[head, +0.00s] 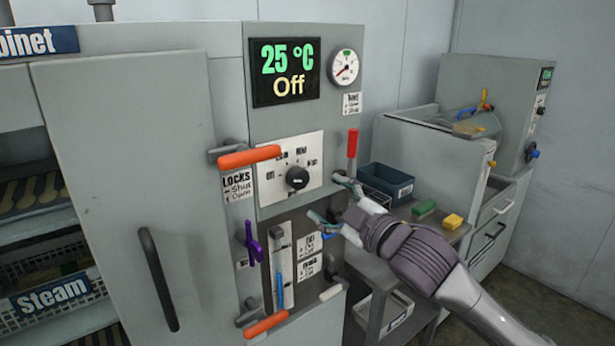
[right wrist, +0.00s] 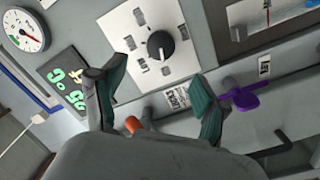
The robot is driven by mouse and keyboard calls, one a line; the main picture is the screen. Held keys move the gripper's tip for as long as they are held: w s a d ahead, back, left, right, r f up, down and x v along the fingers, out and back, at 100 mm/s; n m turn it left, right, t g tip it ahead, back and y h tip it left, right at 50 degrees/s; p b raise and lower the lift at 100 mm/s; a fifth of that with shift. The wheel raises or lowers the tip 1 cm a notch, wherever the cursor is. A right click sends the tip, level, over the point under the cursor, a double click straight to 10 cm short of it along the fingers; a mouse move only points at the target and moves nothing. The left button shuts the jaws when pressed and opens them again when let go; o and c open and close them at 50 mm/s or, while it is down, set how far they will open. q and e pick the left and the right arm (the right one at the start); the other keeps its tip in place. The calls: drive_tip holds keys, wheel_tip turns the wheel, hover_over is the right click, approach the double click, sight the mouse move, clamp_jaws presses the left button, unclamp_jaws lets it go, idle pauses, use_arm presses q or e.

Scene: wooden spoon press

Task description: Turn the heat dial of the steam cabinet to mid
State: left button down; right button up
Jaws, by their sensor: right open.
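The steam cabinet (head: 130,150) is grey, and its display (head: 285,72) reads 25 °C and Off. Its heat dial (head: 297,178) is a round black knob on a white plate with marked positions; the white pointer line appears to be toward Off, at the left. In the right wrist view the dial (right wrist: 161,45) lies ahead of the fingertips. My right gripper (head: 332,198) is open and empty, a little right of and below the dial and apart from it. Its two fingers also show in the right wrist view (right wrist: 160,90). My left gripper is not in view.
Orange lock handles (head: 249,157) (head: 266,325) stick out left of the dial plate and below. A purple lever (head: 250,242) and a red-handled lever (head: 352,145) stand near the dial. A blue bin (head: 388,182) and green and yellow blocks (head: 453,221) sit on the side table.

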sight(301, 180)
drive_tip(key=p+x, duration=0.2)
drive_tip(key=x, duration=0.8)
drive_tip(key=shift+d, duration=0.1)
drive_tip(key=shift+w+a, duration=0.3)
drive_tip(key=shift+w, duration=0.1)
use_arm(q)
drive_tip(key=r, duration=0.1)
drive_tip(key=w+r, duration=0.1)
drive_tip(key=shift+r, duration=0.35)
use_arm(e)
drive_tip(key=shift+c, duration=1)
drive_tip(key=c, duration=1)
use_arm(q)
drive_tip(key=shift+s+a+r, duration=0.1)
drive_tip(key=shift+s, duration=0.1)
use_arm(e)
drive_tip(key=shift+o, duration=0.2)
